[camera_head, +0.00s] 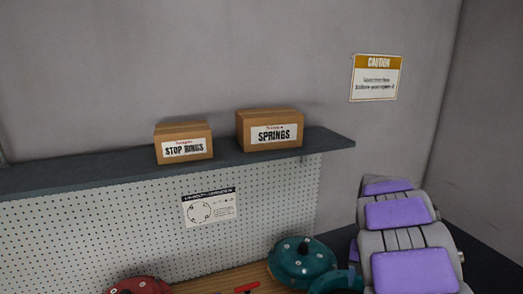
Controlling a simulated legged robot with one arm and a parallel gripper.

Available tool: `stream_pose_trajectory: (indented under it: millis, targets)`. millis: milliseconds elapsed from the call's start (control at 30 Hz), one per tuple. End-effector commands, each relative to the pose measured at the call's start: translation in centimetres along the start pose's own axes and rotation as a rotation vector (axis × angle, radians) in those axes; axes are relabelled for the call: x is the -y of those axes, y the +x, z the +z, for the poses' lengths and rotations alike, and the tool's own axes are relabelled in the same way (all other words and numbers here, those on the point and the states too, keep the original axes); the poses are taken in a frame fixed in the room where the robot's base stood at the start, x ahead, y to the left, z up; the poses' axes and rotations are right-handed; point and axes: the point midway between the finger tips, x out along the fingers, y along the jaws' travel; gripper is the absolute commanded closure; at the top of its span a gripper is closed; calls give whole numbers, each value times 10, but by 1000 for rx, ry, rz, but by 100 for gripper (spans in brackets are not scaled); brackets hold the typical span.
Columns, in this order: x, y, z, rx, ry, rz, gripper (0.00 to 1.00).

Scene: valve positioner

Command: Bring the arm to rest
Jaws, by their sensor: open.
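My arm (408,240), grey with purple panels, rises at the lower right of the head view. It stands in front of the right end of the workbench. Its lower part is cut off by the bottom edge of the picture. My gripper is not visible in this view. The arm's outline partly covers the area beside a teal round housing.
A wooden workbench (220,285) holds a teal round housing (301,262), another teal part (337,282) and a red part (140,286). A dark shelf (90,177) above carries two cardboard boxes, marked stop rings (183,143) and springs (270,130). Pegboard (120,220) stands behind.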

Motion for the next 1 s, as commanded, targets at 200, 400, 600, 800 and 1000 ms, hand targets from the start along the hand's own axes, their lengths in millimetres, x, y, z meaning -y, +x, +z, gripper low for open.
stream_pose_trajectory:
  millis: [200,400,600,800,1000]
  targets:
    - [1,-18,74,15,-30,12,36]
    - [2,-22,146,37,-84,5,36]
    - [3,-14,220,66,-169,-8,36]
    - [-1,4,294,99,-283,-19,36]
    - [-7,23,349,119,-388,-22,36]
